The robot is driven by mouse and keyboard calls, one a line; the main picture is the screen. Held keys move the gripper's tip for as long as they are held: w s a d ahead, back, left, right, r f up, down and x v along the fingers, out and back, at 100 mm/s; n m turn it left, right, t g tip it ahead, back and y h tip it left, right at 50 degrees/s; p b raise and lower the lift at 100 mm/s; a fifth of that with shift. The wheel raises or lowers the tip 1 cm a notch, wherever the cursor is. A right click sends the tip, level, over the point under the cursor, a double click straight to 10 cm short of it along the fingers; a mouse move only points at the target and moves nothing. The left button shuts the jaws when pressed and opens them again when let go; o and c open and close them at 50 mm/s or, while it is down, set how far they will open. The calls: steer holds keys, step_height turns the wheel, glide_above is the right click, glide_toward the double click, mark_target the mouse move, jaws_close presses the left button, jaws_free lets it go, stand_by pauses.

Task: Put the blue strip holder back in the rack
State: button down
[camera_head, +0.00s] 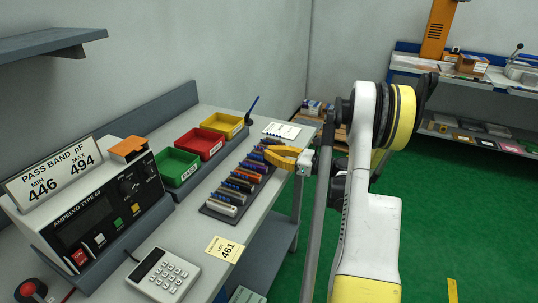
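The rack (207,209) is a dark tray on the bench, with a row of strip holders in several colours, among them purple, orange, dark blue and grey. A dark blue holder (236,184) lies in the row near its middle. I cannot tell whether it is the blue strip holder of the task. My gripper (268,156) has yellow fingers and is over the far right part of the rack, pointing left. The fingers hide some of the far holders. Whether they are apart or hold something is too small to tell.
Green (177,167), red (202,144) and yellow (222,125) bins stand behind the rack. The meter (105,215) with a pass band sign (55,174) is at left. A calculator (162,274), a lot 461 card (224,249) and a white sheet (282,130) lie on the bench.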

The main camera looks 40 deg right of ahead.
steer(key=shift+f, duration=0.1)
steer(key=c, duration=2)
jaws_free()
steer(key=o, duration=0.4)
